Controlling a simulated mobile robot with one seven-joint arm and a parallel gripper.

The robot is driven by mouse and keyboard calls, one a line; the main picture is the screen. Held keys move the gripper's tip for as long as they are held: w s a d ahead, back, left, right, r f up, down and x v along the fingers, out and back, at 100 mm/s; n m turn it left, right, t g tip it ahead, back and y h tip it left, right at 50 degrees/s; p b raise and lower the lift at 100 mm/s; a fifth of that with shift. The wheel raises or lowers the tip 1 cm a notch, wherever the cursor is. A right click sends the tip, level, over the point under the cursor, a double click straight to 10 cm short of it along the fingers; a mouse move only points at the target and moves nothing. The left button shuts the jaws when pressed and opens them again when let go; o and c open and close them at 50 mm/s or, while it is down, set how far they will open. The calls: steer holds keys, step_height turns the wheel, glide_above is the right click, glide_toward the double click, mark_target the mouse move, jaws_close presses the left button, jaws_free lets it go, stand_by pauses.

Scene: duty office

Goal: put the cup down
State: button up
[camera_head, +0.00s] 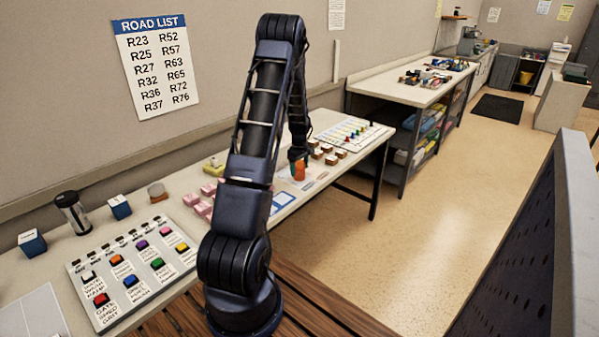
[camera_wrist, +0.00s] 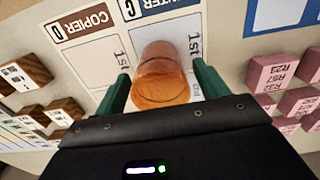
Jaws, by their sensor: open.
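An orange, see-through cup (camera_wrist: 160,75) is on a white card under a blue heading ending in "NTER G" in the wrist view. Its wide rim faces the camera, and it appears to stand upright. In the head view the cup (camera_head: 299,172) shows as a small orange shape on the counter, partly hidden by my gripper (camera_head: 297,158). In the wrist view the two green fingers of my gripper (camera_wrist: 161,72) are open, one on each side of the cup. I cannot tell whether either finger touches it.
Pink labelled blocks (camera_wrist: 273,73) lie to the right of the cup in the wrist view, and brown blocks (camera_wrist: 27,72) to the left. A "COPIER D" card (camera_wrist: 92,52) is beside it. A button panel (camera_head: 133,268) is nearer on the counter.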

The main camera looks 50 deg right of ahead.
step_height(320, 180, up, 10)
stand_by(0.4)
steer(key=w+a+r+t, duration=0.1)
steer(key=w+a+r, duration=0.2)
steer(key=a+r, duration=0.6)
steer(key=w+a+r+h, duration=0.1)
steer(key=w+a+r, duration=0.3)
steer(key=a, duration=0.9)
steer(key=w+a+r+t, duration=0.1)
steer(key=w+a+r, duration=0.1)
steer(key=a+r, duration=0.75)
steer(key=s+a+r+t, duration=0.1)
steer(key=s+a+r, duration=0.15)
steer(key=a, duration=0.75)
steer(key=s+a+r, duration=0.2)
steer(key=s+a, duration=0.2)
steer(key=a, duration=0.5)
steer(key=s+a+f+t+y, duration=0.1)
steer(key=s+a, duration=0.9)
steer(key=s, duration=0.1)
steer(key=shift+s+a+t, duration=0.3)
